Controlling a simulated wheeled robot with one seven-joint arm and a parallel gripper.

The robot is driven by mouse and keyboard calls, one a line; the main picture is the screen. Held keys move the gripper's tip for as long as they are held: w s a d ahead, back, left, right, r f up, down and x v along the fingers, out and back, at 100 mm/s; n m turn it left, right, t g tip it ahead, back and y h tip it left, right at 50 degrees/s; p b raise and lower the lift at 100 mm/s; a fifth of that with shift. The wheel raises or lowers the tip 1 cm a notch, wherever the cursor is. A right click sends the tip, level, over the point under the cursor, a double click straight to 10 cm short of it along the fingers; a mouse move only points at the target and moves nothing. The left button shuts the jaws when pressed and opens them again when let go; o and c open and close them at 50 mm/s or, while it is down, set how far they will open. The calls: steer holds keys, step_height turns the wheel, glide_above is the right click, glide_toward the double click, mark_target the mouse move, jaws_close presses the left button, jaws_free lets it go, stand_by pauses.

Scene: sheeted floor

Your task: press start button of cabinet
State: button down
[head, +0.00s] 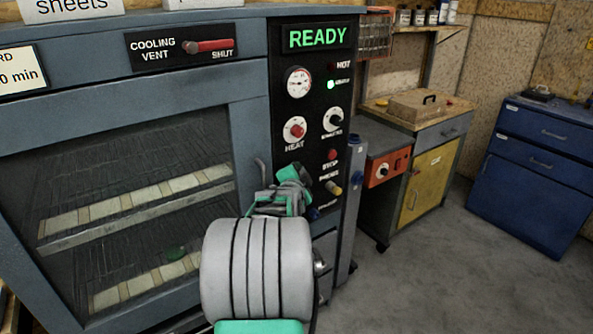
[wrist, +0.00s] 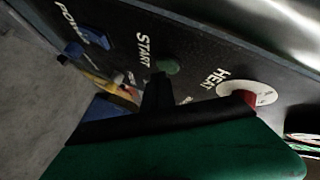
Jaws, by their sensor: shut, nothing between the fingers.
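The cabinet (head: 255,130) has a dark control panel with a lit green READY display (head: 317,38). In the wrist view, the green start button (wrist: 168,67) is beside the white word START. In the head view it is hidden behind my gripper (head: 290,180). My gripper is shut and empty, close in front of the lower panel. In the wrist view its dark fingertips (wrist: 158,88) overlap the area just below the green button; I cannot tell whether they touch it.
A cabinet door handle (head: 261,167) is left of my gripper. Grey floor (head: 430,270) is clear at right.

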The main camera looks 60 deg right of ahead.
steer(key=shift+w+d+b, duration=0.2)
steer(key=shift+w+b, duration=0.15)
steer(key=shift+b, duration=0.1)
stand_by(0.4)
steer(key=shift+s, duration=0.1)
steer(key=shift+s+a, duration=0.4)
steer(key=shift+s, duration=0.2)
steer(key=shift+b, duration=0.3)
steer(key=s, duration=0.1)
steer(key=s+a, duration=0.1)
steer(key=s, duration=0.1)
steer(key=s+a, duration=0.1)
steer(key=shift+s+a+b, duration=0.1)
steer(key=shift+s+b, duration=0.15)
steer(key=shift+b, duration=0.1)
steer(key=shift+w, duration=0.1)
stand_by(0.4)
